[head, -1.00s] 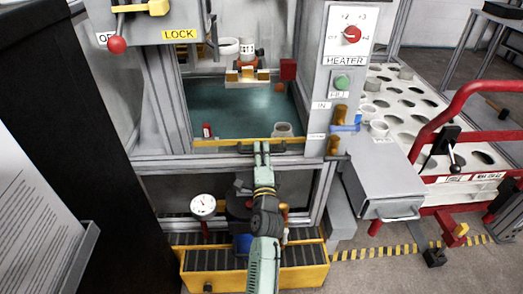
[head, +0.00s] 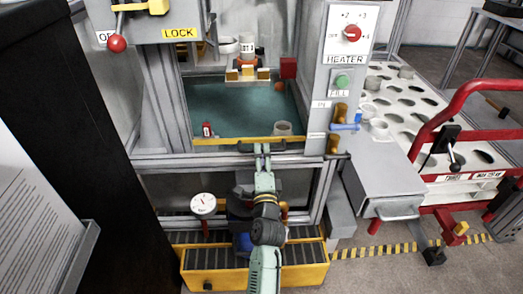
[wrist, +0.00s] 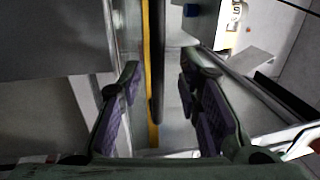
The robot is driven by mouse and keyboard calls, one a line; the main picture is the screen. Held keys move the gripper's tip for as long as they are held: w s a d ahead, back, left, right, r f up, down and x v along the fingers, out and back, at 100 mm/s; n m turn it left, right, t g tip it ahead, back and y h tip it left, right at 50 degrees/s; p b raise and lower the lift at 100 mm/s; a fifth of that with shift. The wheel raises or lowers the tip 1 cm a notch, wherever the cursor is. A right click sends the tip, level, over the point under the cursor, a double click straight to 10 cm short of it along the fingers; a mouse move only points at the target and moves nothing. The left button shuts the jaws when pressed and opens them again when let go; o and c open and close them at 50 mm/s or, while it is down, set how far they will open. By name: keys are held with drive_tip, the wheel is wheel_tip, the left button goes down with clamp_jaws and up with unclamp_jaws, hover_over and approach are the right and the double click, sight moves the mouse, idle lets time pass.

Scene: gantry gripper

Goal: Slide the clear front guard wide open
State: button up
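The clear front guard covers the lower front of the machine's chamber; its clear pane is hard to make out. A yellow strip (head: 235,140) runs along its lower edge, with a dark bar handle (head: 288,151) in front. My gripper (head: 262,150) is at the handle, in front of the yellow strip. In the wrist view, my gripper (wrist: 160,78) is open. The dark handle (wrist: 157,60) and yellow strip (wrist: 148,80) run lengthwise between the two spread fingers. Neither finger visibly presses on the handle.
A grey HEATER panel (head: 345,60) with a red knob stands right of the opening. A LOCK box (head: 180,34) with a red-ball lever is at upper left. A gauge (head: 203,204) and yellow-framed grate (head: 205,283) are below. A white holed tray (head: 410,95) is at right.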

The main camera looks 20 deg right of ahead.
drive_tip(key=shift+v, duration=2.5)
